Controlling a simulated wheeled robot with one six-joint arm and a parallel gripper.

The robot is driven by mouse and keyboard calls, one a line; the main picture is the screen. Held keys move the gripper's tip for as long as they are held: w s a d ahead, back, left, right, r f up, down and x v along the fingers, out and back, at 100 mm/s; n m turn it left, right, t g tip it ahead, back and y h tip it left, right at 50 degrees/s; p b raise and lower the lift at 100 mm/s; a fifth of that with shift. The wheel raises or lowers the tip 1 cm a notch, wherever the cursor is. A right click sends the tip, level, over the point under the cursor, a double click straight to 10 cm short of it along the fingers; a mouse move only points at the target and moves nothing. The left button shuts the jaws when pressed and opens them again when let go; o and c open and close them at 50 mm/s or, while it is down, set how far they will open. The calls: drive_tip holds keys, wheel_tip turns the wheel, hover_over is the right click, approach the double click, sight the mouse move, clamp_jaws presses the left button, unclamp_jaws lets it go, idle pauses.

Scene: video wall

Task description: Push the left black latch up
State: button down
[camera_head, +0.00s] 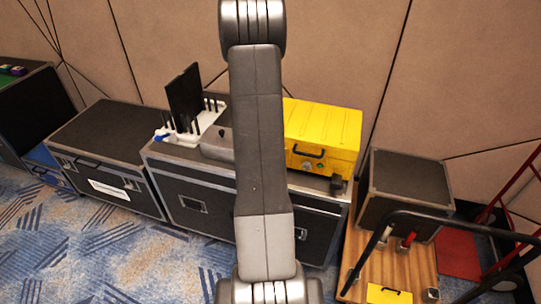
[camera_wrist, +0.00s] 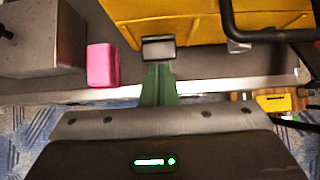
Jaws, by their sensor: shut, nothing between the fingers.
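A yellow case (camera_head: 323,130) sits on a black flight case, and its front fills the top of the wrist view (camera_wrist: 205,27). The left black latch (camera_wrist: 158,48) is a dark rectangular piece with a light rim at the case's lower left front. My gripper (camera_wrist: 158,68) is shut and empty, its green fingers pointing at the latch. The tips are right at the latch's lower edge; I cannot tell whether they touch it. Another latch (camera_wrist: 238,46) is partly in view to the right, beside the case's black handle (camera_wrist: 270,35). In the head view my arm hides my gripper and the left latch.
A pink block (camera_wrist: 103,65) and a grey box (camera_wrist: 40,38) are left of my fingers on the flight case top (camera_head: 190,153). A dark monitor (camera_head: 184,95) stands further left. A wooden cart (camera_head: 385,265) with a black rail is at the right.

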drive_tip(key=shift+w+r, duration=0.1)
drive_tip(key=shift+r, duration=0.05)
drive_tip(key=shift+r+p, duration=0.5)
drive_tip(key=shift+r, duration=0.25)
drive_tip(key=shift+d, duration=0.1)
